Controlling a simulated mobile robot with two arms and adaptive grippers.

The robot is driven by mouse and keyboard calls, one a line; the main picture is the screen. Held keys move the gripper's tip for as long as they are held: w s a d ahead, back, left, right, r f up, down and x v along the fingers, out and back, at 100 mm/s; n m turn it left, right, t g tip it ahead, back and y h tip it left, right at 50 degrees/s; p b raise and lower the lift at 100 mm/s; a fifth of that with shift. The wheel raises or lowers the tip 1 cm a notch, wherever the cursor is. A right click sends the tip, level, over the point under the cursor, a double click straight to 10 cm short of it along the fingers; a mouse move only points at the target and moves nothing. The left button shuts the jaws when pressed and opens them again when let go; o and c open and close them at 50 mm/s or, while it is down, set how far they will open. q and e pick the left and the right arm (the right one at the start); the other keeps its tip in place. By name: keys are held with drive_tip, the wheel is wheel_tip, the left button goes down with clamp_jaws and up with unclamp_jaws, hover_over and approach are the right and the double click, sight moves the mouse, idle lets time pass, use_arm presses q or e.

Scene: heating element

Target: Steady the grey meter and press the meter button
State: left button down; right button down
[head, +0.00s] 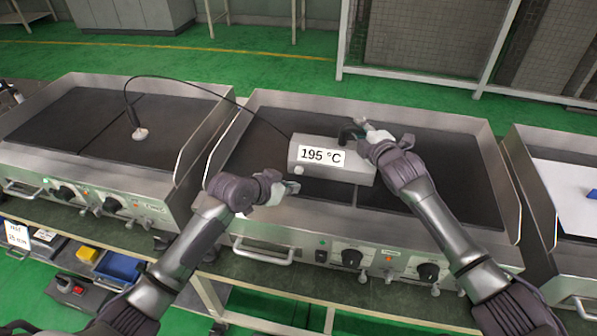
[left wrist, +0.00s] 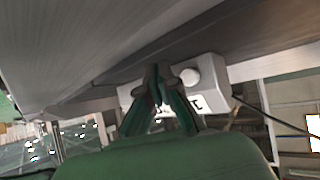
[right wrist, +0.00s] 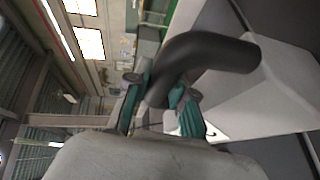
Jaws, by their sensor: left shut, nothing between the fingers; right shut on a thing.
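The grey meter (head: 345,170) sits on the middle griddle, its display (head: 321,156) reading 195 °C. Its round white meter button (head: 299,170) is at the lower left of the front face; it also shows in the left wrist view (left wrist: 189,77). My left gripper (head: 293,187) is shut and empty, just in front of and below the button; I cannot tell whether it touches the meter. My right gripper (head: 358,131) is shut on the meter's black handle (head: 346,137), which shows large in the right wrist view (right wrist: 212,48).
A black cable runs from the meter to a probe (head: 139,133) standing on the left griddle (head: 60,120). The middle griddle (head: 460,185) has raised side walls and front knobs. Another griddle with a white sheet (head: 570,185) is at the right. The plate right of the meter is clear.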

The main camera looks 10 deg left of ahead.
use_arm(q)
drive_tip(key=shift+s, duration=1.25)
use_arm(e)
drive_tip(key=c, duration=0.9)
unclamp_jaws()
drive_tip(key=shift+s, duration=0.1)
